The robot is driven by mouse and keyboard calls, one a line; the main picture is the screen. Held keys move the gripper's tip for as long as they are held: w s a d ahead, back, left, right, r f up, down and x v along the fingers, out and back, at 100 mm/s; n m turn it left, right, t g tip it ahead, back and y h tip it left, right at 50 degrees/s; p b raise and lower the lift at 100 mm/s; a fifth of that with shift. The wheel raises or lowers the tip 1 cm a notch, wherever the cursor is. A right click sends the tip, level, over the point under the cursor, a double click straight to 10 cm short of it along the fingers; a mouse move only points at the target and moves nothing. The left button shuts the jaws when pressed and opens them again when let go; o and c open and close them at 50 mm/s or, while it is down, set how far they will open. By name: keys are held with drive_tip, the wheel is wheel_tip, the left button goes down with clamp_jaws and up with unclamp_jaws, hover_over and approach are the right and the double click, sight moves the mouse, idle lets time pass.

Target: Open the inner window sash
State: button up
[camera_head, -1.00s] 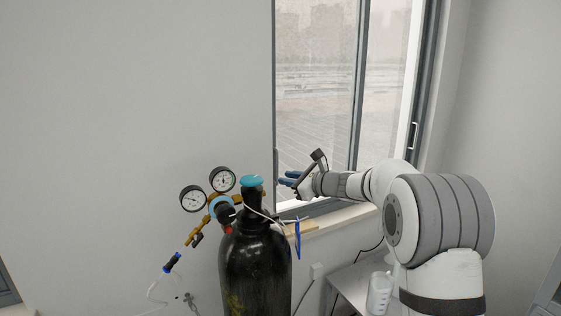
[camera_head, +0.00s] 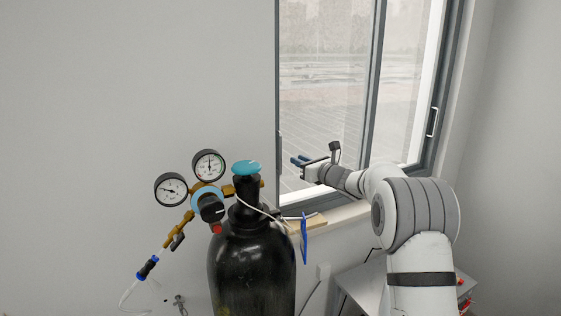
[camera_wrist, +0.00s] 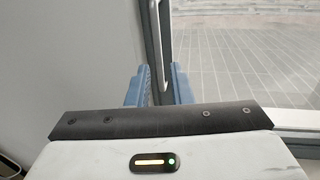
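The window (camera_head: 322,70) has a left glass pane and a right one (camera_head: 403,90), parted by a dark grey upright (camera_head: 375,80). I cannot tell for certain which pane is the inner sash. A dark upright frame edge (camera_head: 278,90) bounds the left pane. My gripper (camera_head: 298,160) is in front of the lower left pane, its blue fingers pointing left towards that edge. In the wrist view, the two fingers (camera_wrist: 159,85) stand apart with a narrow gap, and a grey frame upright (camera_wrist: 154,45) lies ahead of the gap. Nothing is visibly held; contact cannot be told.
A black gas cylinder (camera_head: 250,265) with a teal knob and two gauges (camera_head: 190,178) stands in front of the wall, left of my arm. A grey table (camera_head: 360,287) is partly behind my arm. A pale handle (camera_head: 433,122) is on the right frame.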

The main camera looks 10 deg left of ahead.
sight(285, 154)
drive_tip(key=p+x, duration=0.3)
drive_tip(key=x, duration=0.4)
drive_tip(key=shift+w+a+f, duration=0.1)
drive_tip(key=shift+w+a, duration=0.15)
drive_tip(key=shift+a, duration=0.1)
drive_tip(key=shift+c, duration=0.3)
clamp_jaws()
